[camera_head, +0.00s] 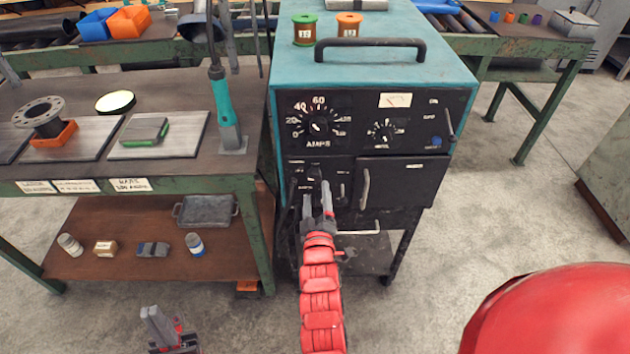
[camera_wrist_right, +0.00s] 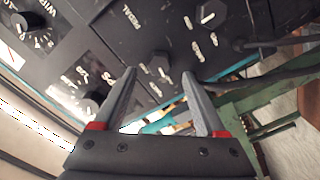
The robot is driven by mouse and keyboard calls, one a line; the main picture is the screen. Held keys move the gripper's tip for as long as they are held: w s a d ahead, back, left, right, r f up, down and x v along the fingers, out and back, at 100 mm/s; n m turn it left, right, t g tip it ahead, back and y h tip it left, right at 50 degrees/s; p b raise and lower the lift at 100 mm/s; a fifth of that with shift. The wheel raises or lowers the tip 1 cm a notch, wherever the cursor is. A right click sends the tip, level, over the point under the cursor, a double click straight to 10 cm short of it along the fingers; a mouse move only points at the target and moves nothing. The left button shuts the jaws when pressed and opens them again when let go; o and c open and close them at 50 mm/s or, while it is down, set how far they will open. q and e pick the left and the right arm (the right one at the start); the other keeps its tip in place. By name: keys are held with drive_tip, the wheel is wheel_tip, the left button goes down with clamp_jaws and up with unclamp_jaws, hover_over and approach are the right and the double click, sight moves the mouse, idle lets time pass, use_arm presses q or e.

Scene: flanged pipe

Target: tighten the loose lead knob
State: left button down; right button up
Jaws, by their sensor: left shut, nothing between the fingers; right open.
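The blue welding machine (camera_head: 345,55) has a dark front panel with several knobs. On its lower left panel, a small dark knob (camera_head: 314,172) is partly hidden by my right gripper (camera_head: 317,205). My right gripper (camera_wrist_right: 160,90) is open and empty, its fingers pointing at the panel. I cannot tell which knob is loose. My left gripper (camera_head: 151,313) is shut and empty, low over the floor.
Dark cables (camera_head: 288,215) hang at the machine's lower left. A door handle (camera_head: 365,189) sticks out right of my right gripper. A workbench (camera_head: 60,95) with plates and a flange (camera_head: 38,115) stands left.

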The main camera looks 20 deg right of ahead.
sight(315, 180)
drive_tip(key=x, duration=0.5)
drive_tip(key=shift+w, duration=0.25)
drive_tip(key=shift+r, duration=0.1)
clamp_jaws()
